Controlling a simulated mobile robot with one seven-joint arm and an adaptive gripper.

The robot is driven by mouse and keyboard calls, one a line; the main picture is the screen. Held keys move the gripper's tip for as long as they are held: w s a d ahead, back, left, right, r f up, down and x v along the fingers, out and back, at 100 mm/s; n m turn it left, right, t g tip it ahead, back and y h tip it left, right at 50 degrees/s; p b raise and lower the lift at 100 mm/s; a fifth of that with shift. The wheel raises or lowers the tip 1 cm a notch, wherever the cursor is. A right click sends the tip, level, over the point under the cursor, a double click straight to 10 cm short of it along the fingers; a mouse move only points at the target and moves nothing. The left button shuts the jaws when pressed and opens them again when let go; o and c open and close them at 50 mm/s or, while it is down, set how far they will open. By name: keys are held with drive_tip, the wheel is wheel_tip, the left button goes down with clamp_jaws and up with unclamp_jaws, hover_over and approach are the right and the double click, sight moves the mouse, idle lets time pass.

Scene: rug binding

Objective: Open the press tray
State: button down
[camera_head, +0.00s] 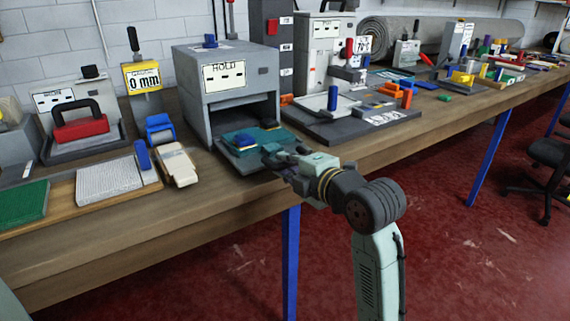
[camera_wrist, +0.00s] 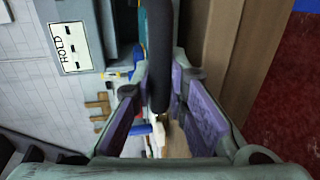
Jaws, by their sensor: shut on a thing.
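The grey press (camera_head: 205,100) with a HOLD label stands on the bench in the head view, and it also shows in the wrist view (camera_wrist: 104,40). Its tray (camera_head: 276,138), dark with a teal surface, sticks out of the front opening. A blue piece with a yellow edge (camera_head: 240,140) lies on the tray. My gripper (camera_head: 272,151) is at the tray's front edge. In the wrist view my gripper (camera_wrist: 160,92) is shut on a dark bar-shaped handle (camera_wrist: 160,50) between its purple pads. The handle is mostly hidden in the head view.
A white device on a dark base (camera_head: 350,125) stands close to the right of the press. A cream block (camera_head: 178,165) and a blue roller-like piece (camera_head: 158,128) lie to the left. The wooden bench edge (camera_head: 225,208) runs below my gripper. Open red floor (camera_head: 450,230) lies in front.

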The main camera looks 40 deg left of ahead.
drive_tip(key=c, duration=1.6)
unclamp_jaws()
drive_tip(key=shift+o, duration=0.2)
drive_tip(key=shift+d, duration=0.1)
drive_tip(key=v, duration=1.2)
